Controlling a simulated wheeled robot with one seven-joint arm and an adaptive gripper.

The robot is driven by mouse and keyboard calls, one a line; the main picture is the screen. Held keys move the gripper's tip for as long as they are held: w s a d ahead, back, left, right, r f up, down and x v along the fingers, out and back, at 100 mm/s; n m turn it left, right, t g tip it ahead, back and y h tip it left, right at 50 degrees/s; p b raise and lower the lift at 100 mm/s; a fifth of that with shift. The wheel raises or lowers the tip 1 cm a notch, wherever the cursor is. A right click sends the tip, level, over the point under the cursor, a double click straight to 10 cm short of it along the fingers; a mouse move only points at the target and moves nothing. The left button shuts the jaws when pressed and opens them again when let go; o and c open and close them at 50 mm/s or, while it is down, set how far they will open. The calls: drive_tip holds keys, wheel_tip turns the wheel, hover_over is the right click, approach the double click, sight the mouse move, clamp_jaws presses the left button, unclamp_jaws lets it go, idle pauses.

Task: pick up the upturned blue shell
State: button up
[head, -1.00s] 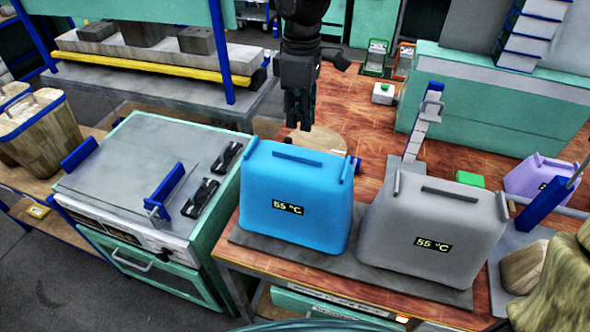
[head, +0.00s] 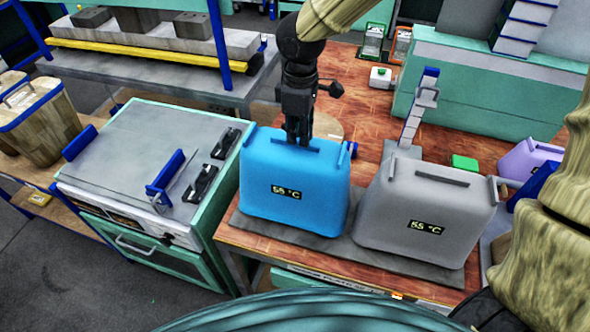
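The blue shell (head: 262,180) stands upside down on a grey mat (head: 356,243) on the wooden table, with a "55 °C" label on its front and a dark blue bar handle along its top. My gripper (head: 299,142) points down at the top of the blue shell, with its fingertips at the bar handle. The fingers are small and dark, so I cannot tell whether they are closed on the handle. The shell rests on the mat.
A grey shell (head: 400,205) with the same label stands close to the right of the blue one. A metal oven (head: 135,150) with blue handles is to the left. A purple shell (head: 522,160) and a green block (head: 465,163) are at the right.

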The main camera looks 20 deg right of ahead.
drive_tip(key=shift+w+f, duration=0.1)
drive_tip(key=shift+f, duration=0.45)
drive_tip(key=shift+s+f, duration=0.2)
drive_tip(key=shift+f, duration=0.25)
drive_tip(key=shift+w, duration=0.1)
clamp_jaws()
